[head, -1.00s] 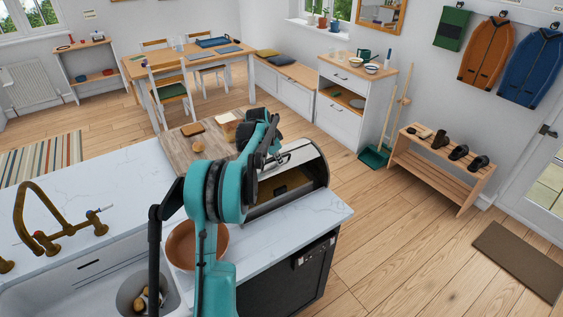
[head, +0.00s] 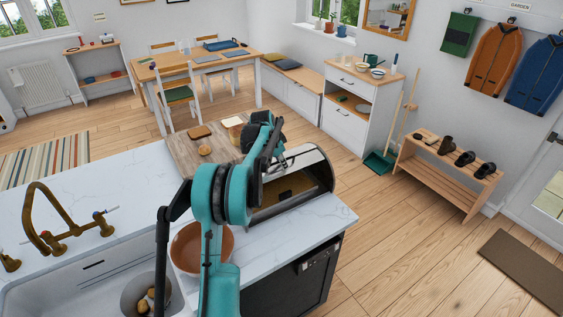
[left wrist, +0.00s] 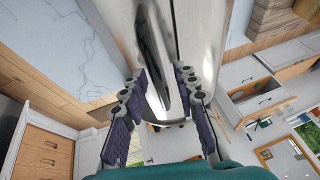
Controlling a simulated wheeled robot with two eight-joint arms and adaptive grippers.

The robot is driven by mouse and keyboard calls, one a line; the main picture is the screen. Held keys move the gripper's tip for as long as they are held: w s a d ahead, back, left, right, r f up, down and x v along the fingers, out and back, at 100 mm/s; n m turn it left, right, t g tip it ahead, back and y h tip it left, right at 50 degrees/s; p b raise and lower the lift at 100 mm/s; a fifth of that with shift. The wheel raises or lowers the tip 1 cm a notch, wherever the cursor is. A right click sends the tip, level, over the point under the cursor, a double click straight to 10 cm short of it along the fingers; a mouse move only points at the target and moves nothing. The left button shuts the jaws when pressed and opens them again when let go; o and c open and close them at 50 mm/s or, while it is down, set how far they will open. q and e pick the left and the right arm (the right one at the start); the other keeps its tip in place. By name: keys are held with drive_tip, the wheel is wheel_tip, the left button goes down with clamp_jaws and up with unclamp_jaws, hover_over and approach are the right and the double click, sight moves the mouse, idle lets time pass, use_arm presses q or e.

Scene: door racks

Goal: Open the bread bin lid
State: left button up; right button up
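The bread bin (head: 322,172) stands on the white counter, with a silver rounded top and dark end panel. Its front shows an opening with a brown interior; my arm hides its left part, so I cannot tell exactly how far the lid is up. My left gripper (head: 274,168) is at the bin's upper left side, its fingers mostly hidden in the head view. In the left wrist view its fingers (left wrist: 158,74) are apart, pointing at the shiny metal lid (left wrist: 192,35). A dark curved handle (left wrist: 152,48) lies between them; contact is unclear. My right gripper is not in view.
A brown bowl (head: 187,250) stands on the counter beside my arm. A wooden board (head: 185,153) with bread is left of the bin. A sink with a brass tap (head: 45,225) is at the left. Open floor lies right of the counter.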

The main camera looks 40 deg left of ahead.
use_arm(q)
drive_tip(key=v, duration=1.2)
